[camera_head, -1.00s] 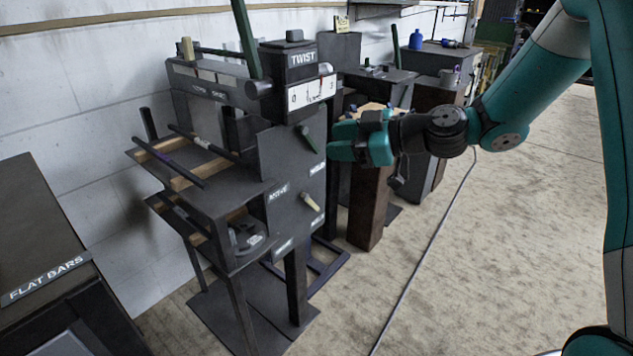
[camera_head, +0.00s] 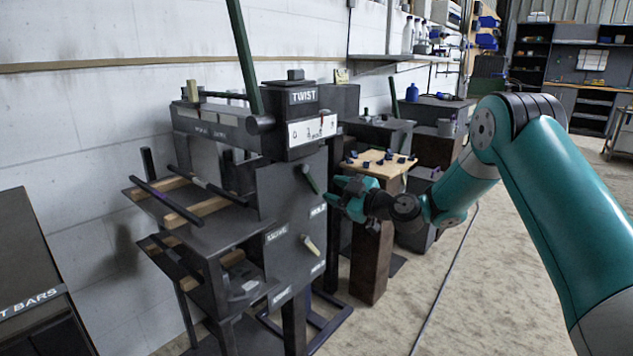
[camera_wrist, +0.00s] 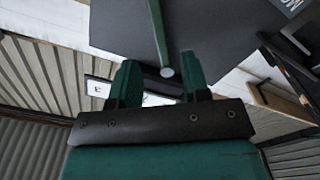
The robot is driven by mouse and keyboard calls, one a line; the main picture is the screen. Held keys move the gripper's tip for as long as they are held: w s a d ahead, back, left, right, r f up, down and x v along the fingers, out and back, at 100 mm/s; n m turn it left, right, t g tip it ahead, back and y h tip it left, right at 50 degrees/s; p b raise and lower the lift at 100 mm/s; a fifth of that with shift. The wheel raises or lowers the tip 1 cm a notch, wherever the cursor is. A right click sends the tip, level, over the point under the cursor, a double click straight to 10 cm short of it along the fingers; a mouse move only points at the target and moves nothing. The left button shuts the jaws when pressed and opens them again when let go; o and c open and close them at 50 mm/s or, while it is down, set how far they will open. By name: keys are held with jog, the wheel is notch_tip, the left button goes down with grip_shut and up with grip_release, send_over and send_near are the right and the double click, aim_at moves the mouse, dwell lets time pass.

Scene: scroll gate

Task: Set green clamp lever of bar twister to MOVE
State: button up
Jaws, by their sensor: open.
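The bar twister (camera_head: 290,215) is a dark machine with a TWIST sign. Its short green clamp lever (camera_head: 311,181) slants down to the right on the side panel. A label below its tip seems to read HOLD; another lies lower left, and I cannot read it surely. My gripper (camera_head: 334,191) is open, just right of the lever's lower end, fingers toward the panel. In the wrist view a green rod (camera_wrist: 159,36), apparently this lever, ends in a round tip between and slightly beyond the fingers of my gripper (camera_wrist: 158,75). Contact cannot be told.
A pale lever (camera_head: 310,245) sits lower on the same panel. A long green lever (camera_head: 244,55) rises from the machine's top. Right of the machine stands a wooden-topped stand (camera_head: 378,163) with small dark parts. The floor (camera_head: 490,290) at the right is mostly clear, with a cable.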

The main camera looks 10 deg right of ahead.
aim_at(313, 183)
jog(key=x, duration=0.6)
jog(key=shift+w+a+p, duration=0.1)
jog(key=shift+a+p, duration=0.05)
jog(key=shift+p, duration=0.15)
jog(key=shift+c, duration=0.4)
grip_shut()
